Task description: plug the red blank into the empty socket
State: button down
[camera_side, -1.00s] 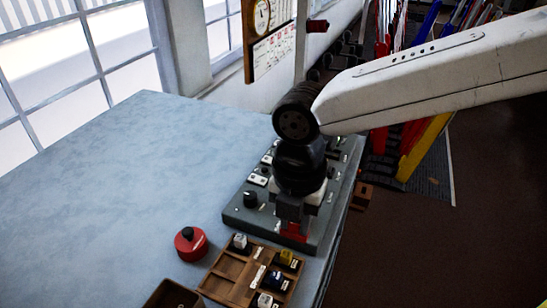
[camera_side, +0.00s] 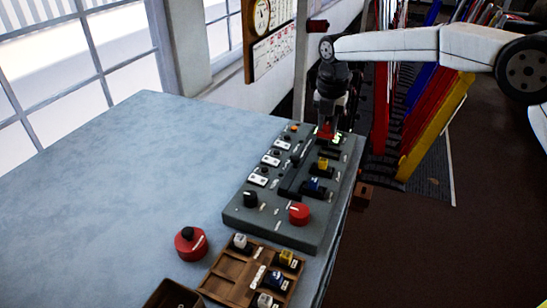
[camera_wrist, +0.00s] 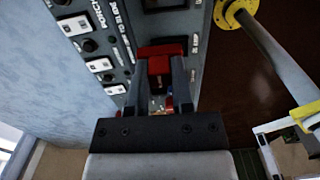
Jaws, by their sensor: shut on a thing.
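The red blank (camera_side: 325,131) is between the fingers of my gripper (camera_side: 327,124), over the far right end of the grey lever frame panel (camera_side: 297,236). In the wrist view the red blank (camera_wrist: 159,66) sits between the two dark fingertips (camera_wrist: 160,78). A yellow blank (camera_side: 323,163) and a blue blank (camera_side: 314,185) sit in the panel's right-hand row. The empty socket is not clearly visible.
A red knob (camera_side: 299,213) and black knob (camera_side: 250,199) stand at the panel's near end. A wooden tray (camera_side: 232,267) with several small blocks and a round red-and-black object (camera_side: 190,243) are in front. A yellow-flanged pipe (camera_wrist: 238,14) shows at right in the wrist view.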

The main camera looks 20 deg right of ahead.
jog(key=d, duration=0.1)
jog(key=w+d, duration=0.1)
jog(key=d, duration=0.1)
jog(key=shift+w+f, duration=0.2)
jog(key=shift+w, duration=0.05)
jog(key=shift+f, duration=0.2)
send_over(330, 154)
jog(key=shift+f, duration=2.5)
jog(key=shift+f, duration=0.75)
dwell(0.4)
grip_release()
dwell(0.3)
jog(key=shift+r, duration=0.15)
